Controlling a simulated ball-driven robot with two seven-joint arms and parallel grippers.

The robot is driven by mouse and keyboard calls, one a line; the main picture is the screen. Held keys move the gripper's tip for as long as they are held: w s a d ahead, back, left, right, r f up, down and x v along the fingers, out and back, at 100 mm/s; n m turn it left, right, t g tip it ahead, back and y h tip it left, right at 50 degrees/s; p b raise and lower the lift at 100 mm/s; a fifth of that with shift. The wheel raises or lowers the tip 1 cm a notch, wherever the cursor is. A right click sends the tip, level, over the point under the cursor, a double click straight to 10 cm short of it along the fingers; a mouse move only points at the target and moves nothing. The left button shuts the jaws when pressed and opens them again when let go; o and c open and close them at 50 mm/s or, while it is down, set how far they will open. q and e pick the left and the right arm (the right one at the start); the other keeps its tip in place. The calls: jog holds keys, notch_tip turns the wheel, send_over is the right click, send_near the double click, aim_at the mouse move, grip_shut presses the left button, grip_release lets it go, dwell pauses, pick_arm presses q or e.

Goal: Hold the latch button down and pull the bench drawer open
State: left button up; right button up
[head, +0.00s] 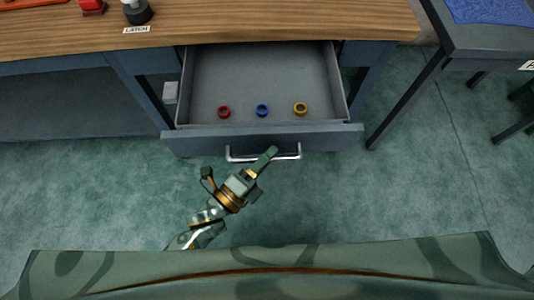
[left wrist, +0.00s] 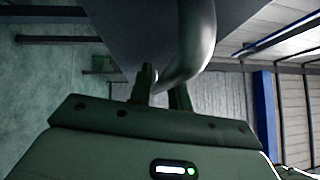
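The bench drawer (head: 262,75) is pulled well out from under the wooden bench top, and its inside shows. Its silver bar handle (head: 240,157) is on the front panel (head: 330,138). My left gripper (head: 266,160) is at the middle of the handle. In the left wrist view, the fingers of my left gripper (left wrist: 163,90) are close together with the handle (left wrist: 197,40) between them. A dark round piece with a pale top (head: 138,13), beside the LATCH label (head: 136,30), stands on the bench top; whether it is pressed cannot be seen. My right gripper is out of view.
A red ring (head: 224,111), a blue ring (head: 262,110) and a yellow ring (head: 300,108) lie in the drawer. A red object (head: 92,7) is on the bench at far left. A side table with a blue cloth (head: 490,11) stands at right. The floor before the drawer is clear.

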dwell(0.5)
pick_arm(q)
jog(key=shift+s+a, duration=0.15)
jog(key=p+v, duration=0.1)
jog(key=v, duration=1.5)
jog(key=shift+p, duration=0.35)
jog(key=shift+f, duration=0.15)
